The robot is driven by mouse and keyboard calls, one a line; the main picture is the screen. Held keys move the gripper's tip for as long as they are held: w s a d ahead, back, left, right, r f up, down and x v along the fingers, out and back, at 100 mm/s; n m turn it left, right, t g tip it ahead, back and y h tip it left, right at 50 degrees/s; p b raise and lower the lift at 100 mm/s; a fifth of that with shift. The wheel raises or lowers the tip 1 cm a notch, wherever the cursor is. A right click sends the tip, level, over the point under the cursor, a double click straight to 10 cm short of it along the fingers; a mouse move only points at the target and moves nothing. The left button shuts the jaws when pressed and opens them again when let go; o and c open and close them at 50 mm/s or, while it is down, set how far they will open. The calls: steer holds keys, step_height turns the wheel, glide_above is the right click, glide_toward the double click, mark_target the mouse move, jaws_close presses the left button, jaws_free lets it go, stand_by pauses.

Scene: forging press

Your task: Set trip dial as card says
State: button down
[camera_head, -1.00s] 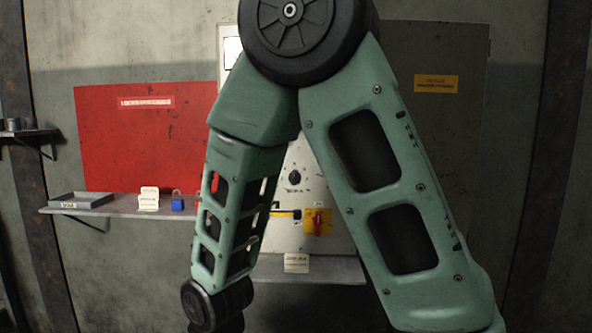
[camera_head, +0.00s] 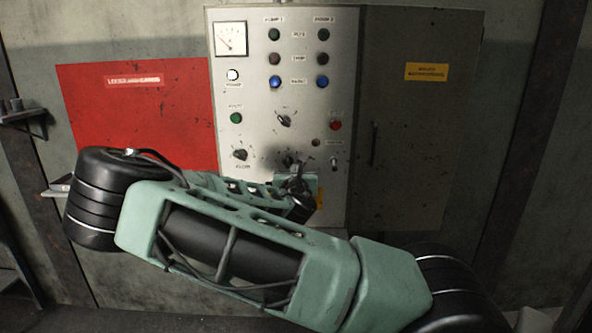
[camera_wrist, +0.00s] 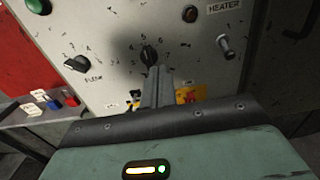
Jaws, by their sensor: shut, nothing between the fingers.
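A black numbered dial (camera_wrist: 148,54) is on the panel in the wrist view, with digits around its upper side. Its knob stands close to upright, around 5 and 6; the exact mark is too small to tell. The label below it is partly hidden, so I cannot read its name. My gripper (camera_wrist: 158,72) is shut and empty, its fingertips at the dial's lower edge; I cannot tell whether they touch. In the head view my gripper (camera_head: 293,168) is in front of the lower panel and partly covers this dial. No card's writing is readable.
A second dial (camera_wrist: 76,63) is to the left and a heater switch (camera_wrist: 226,46) to the right. A third dial (camera_head: 284,120) is above. Small white cards (camera_wrist: 34,104) and padlocks (camera_wrist: 70,101) rest on the shelf at left.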

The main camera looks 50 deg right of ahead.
steer(key=shift+b+x, duration=0.35)
steer(key=shift+x, duration=3.95)
steer(key=shift+w+a, duration=0.55)
steer(key=shift+w, duration=0.05)
steer(key=shift+w+a+f, duration=0.2)
steer(key=shift+a+f, duration=0.05)
stand_by(0.4)
steer(key=v, duration=0.8)
steer(key=shift+s+r+p, duration=0.2)
steer(key=shift+r+p, duration=0.25)
stand_by(0.5)
